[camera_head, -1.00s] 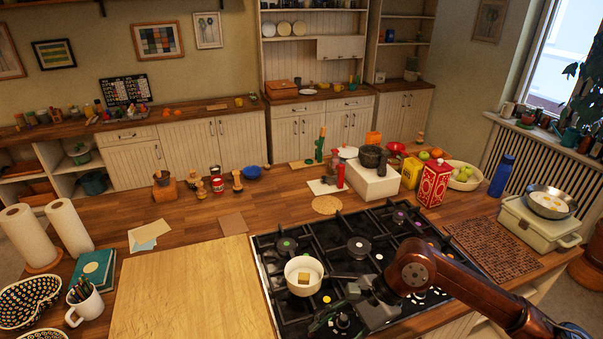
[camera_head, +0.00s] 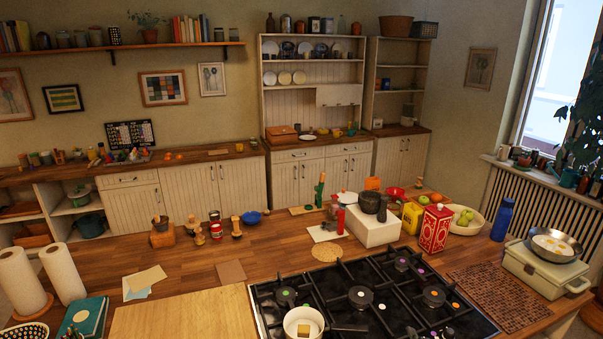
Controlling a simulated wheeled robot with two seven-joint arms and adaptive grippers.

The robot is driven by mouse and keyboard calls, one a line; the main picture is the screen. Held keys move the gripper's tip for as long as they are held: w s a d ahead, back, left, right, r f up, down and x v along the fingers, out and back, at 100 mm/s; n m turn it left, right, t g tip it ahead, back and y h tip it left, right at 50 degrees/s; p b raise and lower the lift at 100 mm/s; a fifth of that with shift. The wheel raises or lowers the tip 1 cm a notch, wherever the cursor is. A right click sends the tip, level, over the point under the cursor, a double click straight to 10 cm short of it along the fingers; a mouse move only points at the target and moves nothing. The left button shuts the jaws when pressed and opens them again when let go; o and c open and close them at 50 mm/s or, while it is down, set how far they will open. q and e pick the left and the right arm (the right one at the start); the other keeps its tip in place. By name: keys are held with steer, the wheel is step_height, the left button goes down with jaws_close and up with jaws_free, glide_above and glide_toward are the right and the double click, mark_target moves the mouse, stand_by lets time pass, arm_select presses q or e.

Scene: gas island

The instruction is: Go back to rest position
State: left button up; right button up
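Neither of my grippers is in the head view, and no arm shows. A white saucepan (camera_head: 304,322) sits on the front left of the black gas hob (camera_head: 378,302). A small yellowish-brown block (camera_head: 304,329) lies inside it. The pan's dark handle (camera_head: 350,327) points right, with nothing seen holding it. The bottom edge of the view cuts off the front of the hob.
A wooden board (camera_head: 185,312) lies left of the hob. Behind the hob stand a white box (camera_head: 372,229) with a dark pot and a red tin (camera_head: 435,229). A pan (camera_head: 555,244) with eggs rests on a pale case (camera_head: 545,270) at right. The worktop's back left has free room.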

steer(key=s+d+f+m+g+h, duration=0.2)
steer(key=s+d+f+m+g, duration=0.3)
steer(key=f, duration=0.5)
steer(key=s+d+f+m+g+h, duration=0.1)
steer(key=s+d+f+m+g, duration=0.2)
steer(key=s+f, duration=0.6)
steer(key=s+f+m+g+y, duration=0.1)
steer(key=s+f+m+g, duration=0.15)
steer(key=s+f, duration=0.5)
steer(key=s+f+m+g, duration=0.2)
steer(key=s+f+g, duration=0.25)
steer(key=s, duration=0.55)
step_height(320, 180, down, 36)
steer(key=s+n+b, duration=0.1)
steer(key=s+b, duration=0.2)
steer(key=b, duration=0.3)
steer(key=s+f+g+b, duration=0.2)
steer(key=s+f+b, duration=0.2)
steer(key=s+f, duration=1.6)
steer(key=shift+a+f+n+y, duration=0.3)
steer(key=shift+a+n, duration=0.05)
steer(key=shift+a, duration=0.1)
